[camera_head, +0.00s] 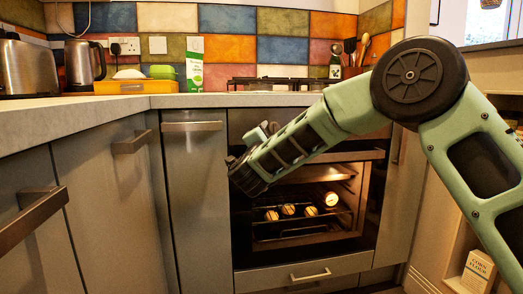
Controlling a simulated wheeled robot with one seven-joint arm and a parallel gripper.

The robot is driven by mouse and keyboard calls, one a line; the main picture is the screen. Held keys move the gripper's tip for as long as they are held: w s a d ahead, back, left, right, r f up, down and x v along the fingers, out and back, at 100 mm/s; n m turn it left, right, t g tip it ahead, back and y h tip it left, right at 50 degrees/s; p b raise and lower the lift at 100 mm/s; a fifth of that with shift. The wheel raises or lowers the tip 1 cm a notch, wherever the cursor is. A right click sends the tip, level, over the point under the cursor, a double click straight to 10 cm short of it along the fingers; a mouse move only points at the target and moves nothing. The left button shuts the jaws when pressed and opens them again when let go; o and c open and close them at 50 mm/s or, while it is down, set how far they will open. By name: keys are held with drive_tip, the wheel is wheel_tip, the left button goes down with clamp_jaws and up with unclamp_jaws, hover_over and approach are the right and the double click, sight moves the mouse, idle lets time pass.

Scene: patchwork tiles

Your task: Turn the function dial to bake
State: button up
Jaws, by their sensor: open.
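The built-in oven (300,255) stands at the centre, with a dark front and a lit inside. Its upper front, where a control panel would be, is largely covered by my forearm. I cannot make out the function dial or its setting. My arm reaches in from the right and bends down to a dark wrist in front of the oven's upper left. Small grey parts of my gripper (264,131) show just above the wrist, near the top of the oven front. It is open and seems empty. Most of it is hidden, and I cannot tell whether it touches the oven.
Several small baked items (288,209) and a round white gauge (330,199) are inside the oven. A hob (270,84) is above it. Grey cabinets (110,205) with bar handles close in on the left. The worktop (60,112) holds a toaster (28,66) and kettle (83,63).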

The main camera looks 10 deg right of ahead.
drive_tip(key=p+v, duration=0.2)
drive_tip(key=v, duration=1.1)
